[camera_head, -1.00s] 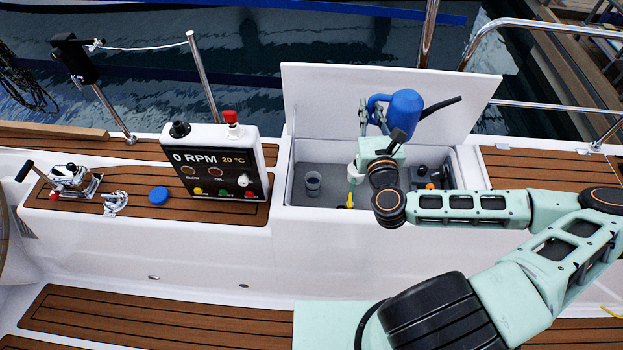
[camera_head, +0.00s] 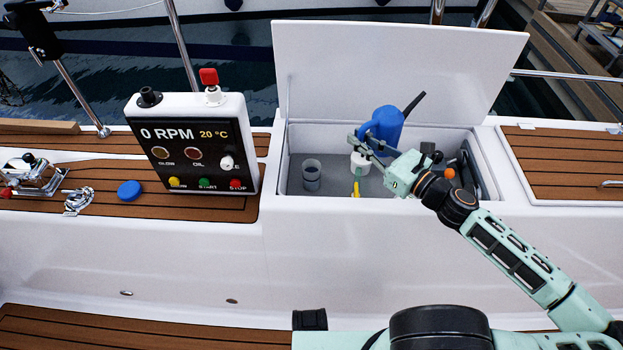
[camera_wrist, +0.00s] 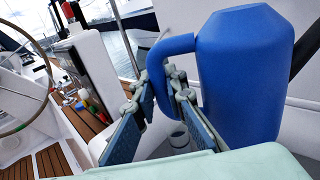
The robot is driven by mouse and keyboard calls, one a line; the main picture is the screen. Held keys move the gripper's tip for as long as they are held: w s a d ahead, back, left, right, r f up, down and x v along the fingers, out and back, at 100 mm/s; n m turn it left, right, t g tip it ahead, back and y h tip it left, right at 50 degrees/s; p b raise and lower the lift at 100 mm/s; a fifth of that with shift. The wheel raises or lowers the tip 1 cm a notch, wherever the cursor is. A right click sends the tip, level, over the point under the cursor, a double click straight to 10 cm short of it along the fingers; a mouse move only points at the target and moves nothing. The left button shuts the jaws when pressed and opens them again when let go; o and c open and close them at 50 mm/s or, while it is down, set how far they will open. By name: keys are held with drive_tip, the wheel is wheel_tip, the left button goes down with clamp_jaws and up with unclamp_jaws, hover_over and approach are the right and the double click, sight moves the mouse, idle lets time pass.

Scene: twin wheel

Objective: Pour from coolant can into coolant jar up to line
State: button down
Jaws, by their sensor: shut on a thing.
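The coolant can is a blue can (camera_head: 385,128) with a black spout that points up and to the right in the head view. My gripper (camera_head: 366,143) is shut on its side handle, and the can stands roughly upright above the open locker. In the wrist view the can (camera_wrist: 245,75) fills the right side, with its handle between my fingers (camera_wrist: 160,88). The jar (camera_wrist: 180,138) shows partly below my fingers in the wrist view. Its line and level are too small to tell.
The raised white lid (camera_head: 400,60) stands behind the locker. A white round part (camera_head: 360,163) and a yellow handle (camera_head: 356,188) are between jar and gripper. An engine panel (camera_head: 190,145) stands left of the locker. A blue cap (camera_head: 129,191) lies on the teak deck.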

drive_tip(key=s+a+f+n+g+y+b, duration=0.1)
drive_tip(key=s+a+f+n+g+y, duration=0.1)
drive_tip(key=a+n+g, duration=0.1)
drive_tip(key=s+a+f+n+g+y+b, duration=0.2)
drive_tip(key=s+a+f+n+g, duration=0.1)
drive_tip(key=a+n+g, duration=0.1)
drive_tip(key=s+a+f+n+g+y+b, duration=0.2)
drive_tip(key=a+f+n+g, duration=0.1)
drive_tip(key=a+g, duration=0.2)
drive_tip(key=shift+s+a+f+g, duration=0.1)
drive_tip(key=shift+s+a+g, duration=0.1)
drive_tip(key=shift+g, duration=0.4)
drive_tip(key=shift+s+a+g, duration=0.1)
drive_tip(key=shift+a+g, duration=0.05)
drive_tip(key=shift+g, duration=0.45)
drive_tip(key=shift+s+a+f+n+g, duration=0.25)
drive_tip(key=shift+a+f+n+g, duration=0.1)
drive_tip(key=shift+n+g, duration=0.15)
drive_tip(key=shift+r, duration=0.15)
wheel_tip(320, 180, up, 4)
drive_tip(key=p, duration=0.3)
drive_tip(key=shift+p, duration=0.3)
